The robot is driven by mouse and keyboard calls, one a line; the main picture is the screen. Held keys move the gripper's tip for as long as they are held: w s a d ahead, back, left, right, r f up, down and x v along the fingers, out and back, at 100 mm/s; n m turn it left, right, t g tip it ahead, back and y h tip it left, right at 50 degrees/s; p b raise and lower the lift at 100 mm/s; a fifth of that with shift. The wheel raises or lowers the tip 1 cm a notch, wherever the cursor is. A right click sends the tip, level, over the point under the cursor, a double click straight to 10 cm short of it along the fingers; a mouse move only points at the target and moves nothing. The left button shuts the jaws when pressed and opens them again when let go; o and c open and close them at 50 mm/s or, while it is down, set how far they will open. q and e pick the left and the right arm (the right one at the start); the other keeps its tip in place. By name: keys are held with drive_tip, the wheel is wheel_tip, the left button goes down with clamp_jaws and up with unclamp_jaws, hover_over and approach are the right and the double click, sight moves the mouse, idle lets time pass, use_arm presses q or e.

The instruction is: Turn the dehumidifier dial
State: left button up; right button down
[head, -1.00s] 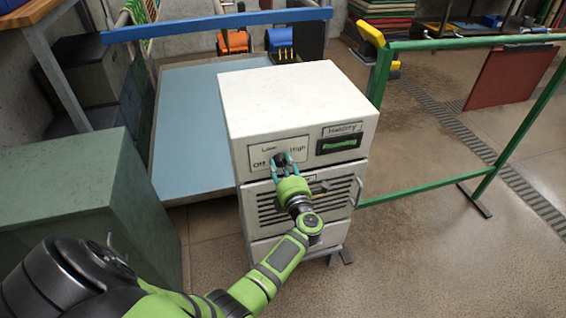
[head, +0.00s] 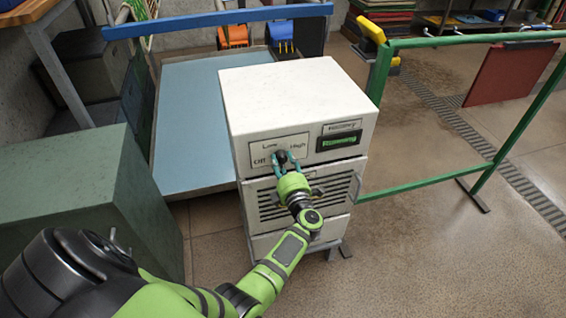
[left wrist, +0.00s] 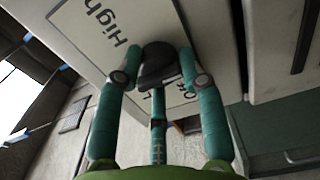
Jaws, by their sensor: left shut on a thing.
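The white dehumidifier (head: 297,88) stands upright in the middle of the head view. Its front panel has a dial plate (head: 262,150) marked Off, Low and High, with a black dial (head: 280,156) on it. My left gripper (head: 281,163) is at the panel, with its teal fingers shut around the dial. In the left wrist view the dark dial (left wrist: 158,62) sits between the fingers, and the word High (left wrist: 105,20) shows on the plate beside it. The fingers hide part of the dial, so its exact pointing is hard to read. My right gripper is not in view.
A green humidity display (head: 339,142) is right of the dial. A green cabinet (head: 85,180) stands close on the left. A green rail frame (head: 425,187) stands on the right. A blue-topped platform (head: 200,110) lies behind. Open floor is at the front right.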

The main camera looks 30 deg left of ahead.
use_arm(q)
drive_tip(key=shift+w+r, duration=0.2)
drive_tip(key=shift+r, duration=0.2)
drive_tip(key=o, duration=1)
drive_tip(key=shift+o, duration=1.1)
drive_tip(key=shift+f, duration=0.2)
drive_tip(key=shift+s+f, duration=0.1)
